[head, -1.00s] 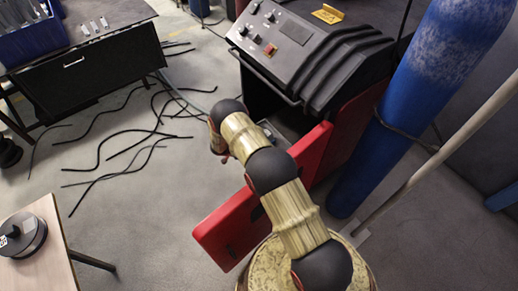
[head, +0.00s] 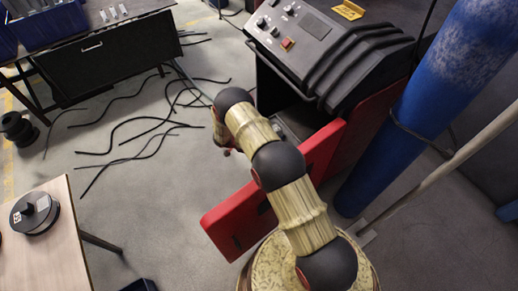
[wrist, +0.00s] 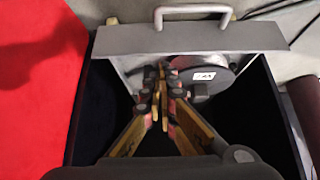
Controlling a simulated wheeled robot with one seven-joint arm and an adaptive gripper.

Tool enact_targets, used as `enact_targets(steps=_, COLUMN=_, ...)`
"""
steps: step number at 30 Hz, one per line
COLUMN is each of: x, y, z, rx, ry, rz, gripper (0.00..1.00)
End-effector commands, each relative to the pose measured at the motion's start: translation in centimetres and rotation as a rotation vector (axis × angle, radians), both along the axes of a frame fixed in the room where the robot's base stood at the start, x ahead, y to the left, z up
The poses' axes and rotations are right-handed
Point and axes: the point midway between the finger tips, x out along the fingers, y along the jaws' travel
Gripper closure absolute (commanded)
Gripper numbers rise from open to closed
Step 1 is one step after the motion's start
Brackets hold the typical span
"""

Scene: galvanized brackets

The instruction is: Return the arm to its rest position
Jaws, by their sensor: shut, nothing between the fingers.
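My arm reaches up the middle of the head view, bent at dark round joints. My gripper shows in the wrist view (wrist: 160,88) with its yellow fingers closed together and nothing between them. In the head view the arm's far end largely hides the gripper. In the wrist view the fingers point toward a grey panel (wrist: 115,45) with a metal handle and a dark round spool (wrist: 205,75) with a white label. I cannot tell how far the fingertips are from these. Small metal brackets (head: 113,11) lie on the dark bench at the upper left of the head view.
A black machine (head: 325,50) with an open red door (head: 245,222) stands close beside my arm. A blue cylinder (head: 420,115) and a pole (head: 450,165) stand at right. Cables (head: 130,150) lie on the floor. A table (head: 50,262) with a spool (head: 35,213) is lower left.

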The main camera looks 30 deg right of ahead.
Motion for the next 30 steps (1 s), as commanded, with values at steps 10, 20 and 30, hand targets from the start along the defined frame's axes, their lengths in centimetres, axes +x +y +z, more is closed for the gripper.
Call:
enact_targets(steps=10, x=-0.3, y=4.2, z=5.2, rx=0.000, ry=-0.001, rz=0.002, gripper=1.00)
enact_targets(steps=20, x=-0.5, y=5.3, z=6.6, rx=0.000, ry=0.001, rz=0.001, gripper=1.00)
enact_targets(steps=30, x=1.8, y=7.5, z=5.2, rx=0.097, ry=-0.088, rz=0.032, gripper=1.00)
